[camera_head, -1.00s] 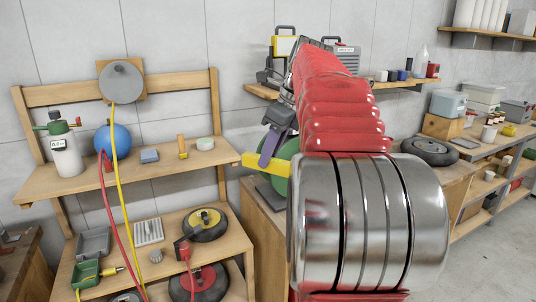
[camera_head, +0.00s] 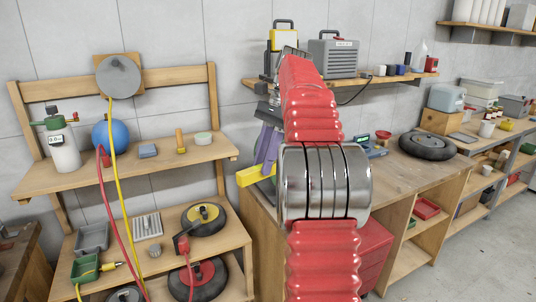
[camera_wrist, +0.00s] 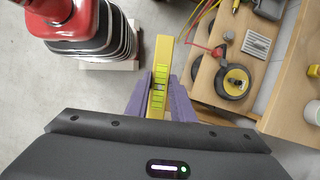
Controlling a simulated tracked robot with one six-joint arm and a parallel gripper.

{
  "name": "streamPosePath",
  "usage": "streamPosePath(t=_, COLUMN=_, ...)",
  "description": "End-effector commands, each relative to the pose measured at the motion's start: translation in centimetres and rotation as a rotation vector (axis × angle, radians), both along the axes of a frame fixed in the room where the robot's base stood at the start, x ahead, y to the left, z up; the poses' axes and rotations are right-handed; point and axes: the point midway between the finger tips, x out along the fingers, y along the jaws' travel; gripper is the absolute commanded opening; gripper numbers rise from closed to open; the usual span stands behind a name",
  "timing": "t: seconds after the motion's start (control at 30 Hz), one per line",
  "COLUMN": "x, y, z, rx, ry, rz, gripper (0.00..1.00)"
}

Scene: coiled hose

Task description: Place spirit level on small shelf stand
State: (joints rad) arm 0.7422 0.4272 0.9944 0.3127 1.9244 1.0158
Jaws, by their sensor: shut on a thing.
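The yellow spirit level (camera_head: 256,176) is held by my gripper (camera_head: 267,148), to the right of the small shelf stand's upper shelf. In the wrist view the level (camera_wrist: 161,62) lies between the purple fingers of my gripper (camera_wrist: 160,90), which are shut on it, and its far end points away from the camera. The small shelf stand (camera_head: 190,162) is wooden, with a backboard and shelves, and stands at left against the wall. My red arm hides part of the gripper in the head view.
A workbench (camera_head: 405,180) with a tire (camera_head: 427,146) is at right.

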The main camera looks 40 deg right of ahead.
Motion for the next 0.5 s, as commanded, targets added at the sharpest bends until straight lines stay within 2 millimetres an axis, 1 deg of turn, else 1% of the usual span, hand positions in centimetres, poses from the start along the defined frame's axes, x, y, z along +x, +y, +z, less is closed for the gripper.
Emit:
streamPosePath(t=0.03, x=0.6, y=0.3, z=-0.7, rx=0.002, ry=0.002, rz=0.078, gripper=0.00)
streamPosePath(t=0.27, x=2.8, y=1.8, z=-3.7, rx=0.004, ry=0.003, rz=0.451, gripper=0.00)
streamPosePath(t=0.37, x=4.1, y=2.8, z=-5.3, rx=0.006, ry=0.004, rz=0.618, gripper=0.00)
streamPosePath(t=0.5, x=6.1, y=4.7, z=-7.9, rx=0.012, ry=0.008, rz=0.860, gripper=0.00)
